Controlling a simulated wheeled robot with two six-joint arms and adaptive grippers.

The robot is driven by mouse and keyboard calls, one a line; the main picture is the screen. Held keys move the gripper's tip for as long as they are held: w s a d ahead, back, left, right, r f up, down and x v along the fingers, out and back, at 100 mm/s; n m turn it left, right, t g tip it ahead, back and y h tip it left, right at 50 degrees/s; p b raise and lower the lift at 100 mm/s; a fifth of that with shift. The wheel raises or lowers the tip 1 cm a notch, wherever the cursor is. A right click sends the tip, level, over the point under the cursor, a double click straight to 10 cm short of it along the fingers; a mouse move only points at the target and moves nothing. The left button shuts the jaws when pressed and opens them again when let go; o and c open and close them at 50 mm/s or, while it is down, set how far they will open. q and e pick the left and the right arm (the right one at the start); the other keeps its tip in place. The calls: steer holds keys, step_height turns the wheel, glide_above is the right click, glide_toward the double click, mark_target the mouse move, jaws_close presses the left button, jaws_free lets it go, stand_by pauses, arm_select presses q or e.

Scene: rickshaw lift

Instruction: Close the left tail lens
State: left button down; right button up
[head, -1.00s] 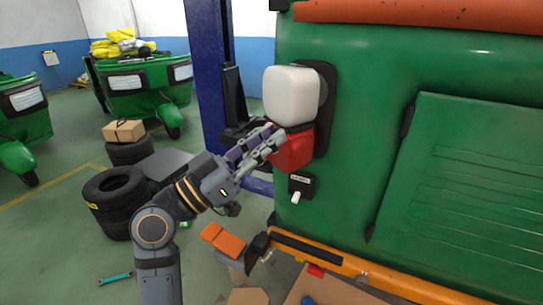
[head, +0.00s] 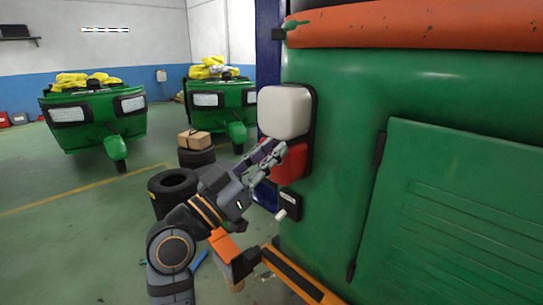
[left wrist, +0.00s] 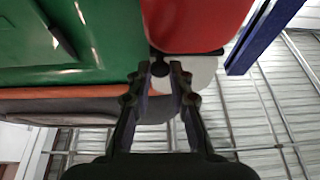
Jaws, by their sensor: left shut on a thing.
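The left tail lens is on the green rickshaw's rear corner, with a white upper part (head: 284,110) and a red lower part (head: 291,163), against a dark backing plate. My left gripper (head: 274,155) reaches in from the left. Its fingers are shut at the lens near where white and red meet, partly covering the red part. In the left wrist view, the fingertips (left wrist: 160,68) close around a small dark piece between the red part (left wrist: 195,22) and the white part (left wrist: 200,70). Whether the lens sits fully flush is unclear. My right gripper is not in view.
A blue post stands behind. Stacked tires (head: 172,185) and open floor lie left.

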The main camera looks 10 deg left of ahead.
arm_select(q)
steer(key=c, duration=1.6)
jaws_free()
steer(key=o, duration=0.4)
steer(key=shift+d, duration=0.15)
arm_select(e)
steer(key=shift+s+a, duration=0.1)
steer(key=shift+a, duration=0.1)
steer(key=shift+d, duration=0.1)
arm_select(q)
step_height(320, 180, up, 10)
steer(key=shift+f, duration=0.1)
